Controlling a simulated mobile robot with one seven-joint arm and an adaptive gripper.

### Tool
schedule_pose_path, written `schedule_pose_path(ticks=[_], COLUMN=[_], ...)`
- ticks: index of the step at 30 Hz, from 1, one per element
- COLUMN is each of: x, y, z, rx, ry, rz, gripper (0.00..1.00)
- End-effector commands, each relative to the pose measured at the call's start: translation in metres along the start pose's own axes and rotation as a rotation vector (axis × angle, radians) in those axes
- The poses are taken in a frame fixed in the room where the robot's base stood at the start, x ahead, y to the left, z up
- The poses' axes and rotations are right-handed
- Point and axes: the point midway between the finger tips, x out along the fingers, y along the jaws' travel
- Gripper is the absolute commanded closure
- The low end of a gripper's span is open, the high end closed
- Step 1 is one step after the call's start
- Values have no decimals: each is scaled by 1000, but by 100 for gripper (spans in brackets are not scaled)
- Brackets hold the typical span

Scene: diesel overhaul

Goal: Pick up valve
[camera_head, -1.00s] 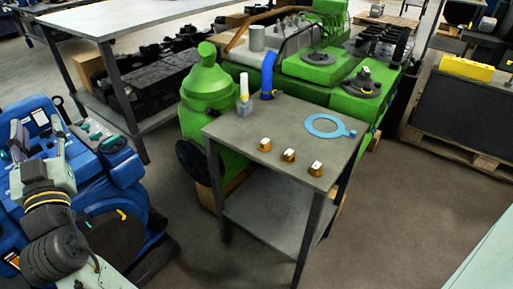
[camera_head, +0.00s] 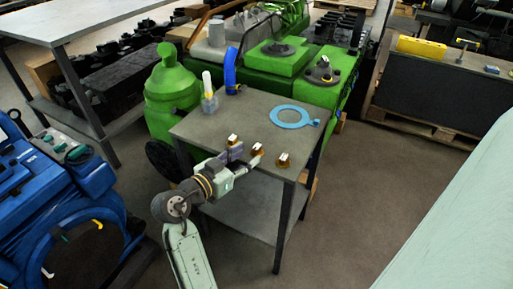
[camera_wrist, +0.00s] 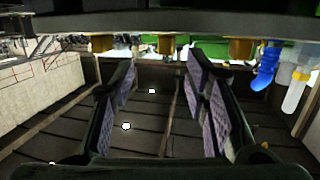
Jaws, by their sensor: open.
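Three small brass valve-like pieces with white tops stand in a row along the table's front edge: a left one (camera_head: 233,139), a middle one (camera_head: 257,148) and a right one (camera_head: 283,160). I cannot tell which is the valve meant. My gripper (camera_head: 246,159) is at the table's front edge, close to the left and middle pieces. In the wrist view its two padded fingers (camera_wrist: 160,95) are spread apart with nothing held between them. Brass pieces (camera_wrist: 165,44) show near the top of that view, beyond the fingertips. Contact cannot be told.
The grey table (camera_head: 245,112) also bears a light blue ring (camera_head: 291,117), a blue bent pipe (camera_head: 231,72) and a white-topped bottle (camera_head: 209,95). A green engine (camera_head: 270,65) stands behind. A blue machine (camera_head: 50,190) is at left.

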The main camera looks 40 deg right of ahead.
Motion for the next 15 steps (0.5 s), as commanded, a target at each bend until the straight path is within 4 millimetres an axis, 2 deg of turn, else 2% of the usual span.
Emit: schedule_pose_path(ticks=[10,15], x=[44,52], y=[-7,-8], z=[-1,1], rx=[0,0], ry=[1,0], rz=[1,-3], gripper=[58,58])
